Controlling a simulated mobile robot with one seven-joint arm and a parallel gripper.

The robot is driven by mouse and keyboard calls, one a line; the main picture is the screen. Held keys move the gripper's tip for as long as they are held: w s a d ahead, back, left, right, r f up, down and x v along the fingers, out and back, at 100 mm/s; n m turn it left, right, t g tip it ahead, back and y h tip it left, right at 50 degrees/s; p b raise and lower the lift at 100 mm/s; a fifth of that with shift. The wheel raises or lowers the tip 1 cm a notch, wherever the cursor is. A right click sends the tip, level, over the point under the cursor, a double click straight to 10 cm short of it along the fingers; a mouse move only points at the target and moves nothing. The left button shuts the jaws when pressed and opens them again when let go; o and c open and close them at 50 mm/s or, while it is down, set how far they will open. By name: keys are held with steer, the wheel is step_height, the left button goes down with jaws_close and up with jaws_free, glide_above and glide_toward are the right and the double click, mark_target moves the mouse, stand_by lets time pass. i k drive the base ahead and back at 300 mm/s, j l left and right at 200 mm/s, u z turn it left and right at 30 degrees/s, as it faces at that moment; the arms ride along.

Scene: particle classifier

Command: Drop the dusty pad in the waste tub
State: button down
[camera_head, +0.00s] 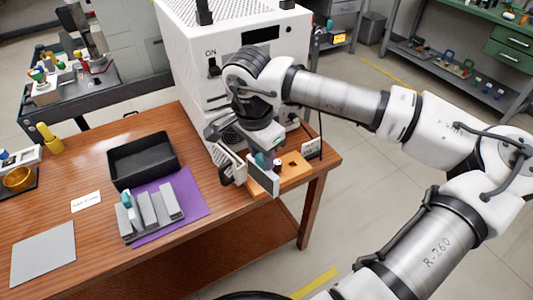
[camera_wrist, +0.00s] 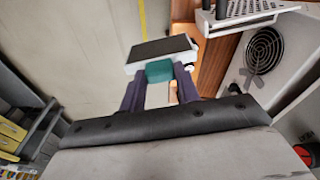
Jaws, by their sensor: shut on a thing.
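My gripper (camera_head: 258,152) is shut on the teal grip of a flat pad (camera_head: 262,178), in front of the white machine at the table's right end. In the wrist view, my gripper's two purple fingers (camera_wrist: 160,85) close on the teal block. The pad (camera_wrist: 160,50) there has a white edge and a dark grey face. A black open-topped tub (camera_head: 118,179) stands on the table to the left, apart from my gripper; it looks empty. I cannot tell for certain that it is the waste tub.
A grey slotted rack (camera_head: 150,212) with a teal-topped piece stands on a purple mat (camera_head: 190,190) in front of the tub.

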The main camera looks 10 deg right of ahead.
mark_target(145, 165)
steer(key=k+l, duration=0.1)
steer(key=j+u, duration=0.1)
steer(key=u, duration=0.75)
steer(key=i+j+u, duration=0.1)
steer(key=u, duration=0.7)
steer(key=i+u, duration=0.15)
steer(key=u, duration=0.3)
steer(key=i+j+z, duration=0.15)
steer(key=i, duration=0.2)
steer(key=i+z, duration=0.2)
steer(key=z, duration=0.95)
steer(key=i+z, duration=0.15)
steer(key=z, duration=0.2)
steer(key=i+z, duration=0.1)
steer(key=z, duration=0.2)
